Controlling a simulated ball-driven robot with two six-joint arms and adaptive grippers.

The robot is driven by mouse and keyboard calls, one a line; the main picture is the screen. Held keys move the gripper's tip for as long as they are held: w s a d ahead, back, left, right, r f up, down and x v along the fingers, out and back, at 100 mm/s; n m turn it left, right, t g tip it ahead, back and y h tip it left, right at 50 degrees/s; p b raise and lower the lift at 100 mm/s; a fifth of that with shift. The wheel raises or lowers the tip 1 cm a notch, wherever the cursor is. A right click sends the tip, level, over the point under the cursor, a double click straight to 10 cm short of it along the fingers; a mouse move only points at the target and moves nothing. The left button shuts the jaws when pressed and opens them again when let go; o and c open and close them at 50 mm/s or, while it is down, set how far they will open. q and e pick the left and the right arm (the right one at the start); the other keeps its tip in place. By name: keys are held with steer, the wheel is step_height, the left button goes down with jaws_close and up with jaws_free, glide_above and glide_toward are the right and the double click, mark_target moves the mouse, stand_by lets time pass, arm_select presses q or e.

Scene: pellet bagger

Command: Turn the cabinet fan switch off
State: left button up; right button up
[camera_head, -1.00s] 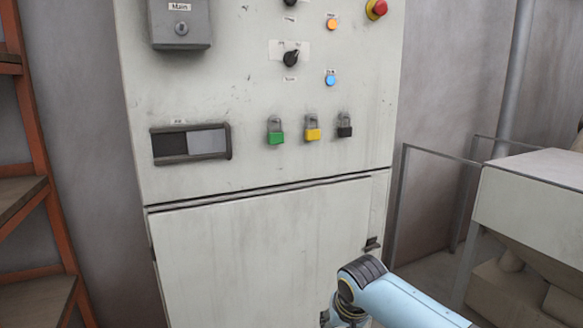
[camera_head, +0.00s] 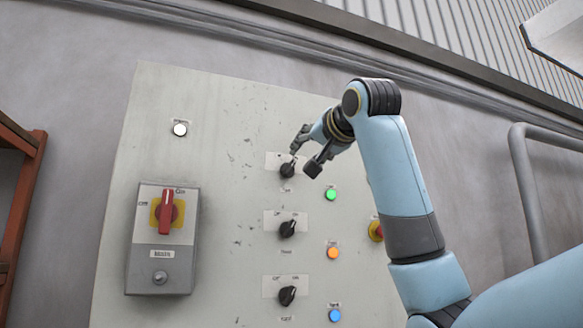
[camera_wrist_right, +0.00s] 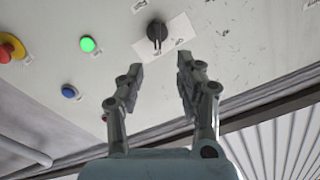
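The grey cabinet (camera_head: 225,130) fills the middle of the head view. Three black rotary switches sit in a column on it: a top one (camera_head: 288,170), a middle one (camera_head: 287,229) and a bottom one (camera_head: 287,296). Their labels are too small to read, so I cannot tell which is the fan switch. My right gripper (camera_head: 304,156) is at the top switch, its fingers apart. In the right wrist view the open, empty fingers (camera_wrist_right: 161,70) stand short of a black switch (camera_wrist_right: 156,32) on a pale label plate. My left gripper is out of view.
A grey box with a red handle (camera_head: 166,210) is left of the switches. Green (camera_head: 331,194), orange (camera_head: 333,252) and blue (camera_head: 335,315) lights are to their right. A red emergency button (camera_head: 376,231) is partly behind my right arm. An orange rack (camera_head: 20,200) stands at left.

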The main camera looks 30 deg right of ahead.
mark_target(291, 168)
steer(key=p+x, duration=0.1)
steer(key=x, duration=0.4)
steer(key=p+x, duration=0.1)
steer(key=x, duration=0.4)
steer(key=shift+w+d+f, duration=0.1)
steer(key=shift+w+f, duration=0.15)
jaws_close()
